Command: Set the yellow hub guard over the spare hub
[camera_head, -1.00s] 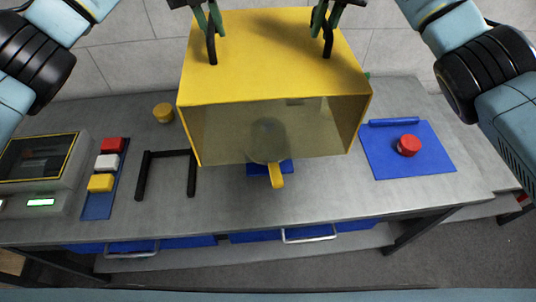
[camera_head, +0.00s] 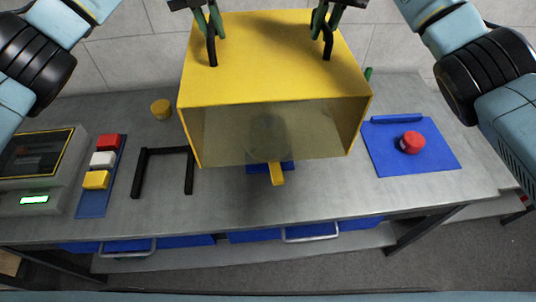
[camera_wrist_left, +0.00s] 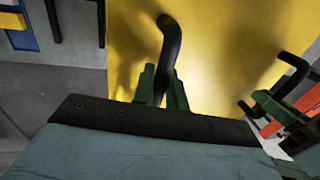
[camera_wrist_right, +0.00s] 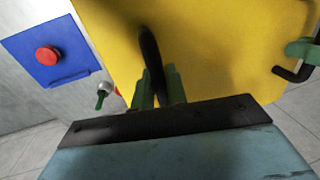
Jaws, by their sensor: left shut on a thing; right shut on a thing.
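The yellow hub guard (camera_head: 265,75) is a box with a see-through front panel, and it is up over the middle of the bench. My left gripper (camera_head: 212,42) is shut on its left black handle (camera_wrist_left: 168,50). My right gripper (camera_head: 327,40) is shut on its right black handle (camera_wrist_right: 150,50). Through the panel shows a rounded grey shape, likely the spare hub (camera_head: 268,135), with a yellow tab (camera_head: 277,173) in front and a blue base (camera_head: 256,169) below. I cannot tell whether the guard's lower edges touch the bench.
A black U-shaped bracket (camera_head: 139,175) lies left of the guard, beside a blue strip (camera_head: 91,203) with red, white and yellow buttons and a display unit (camera_head: 35,200). A small yellow cylinder (camera_head: 161,109) stands behind.

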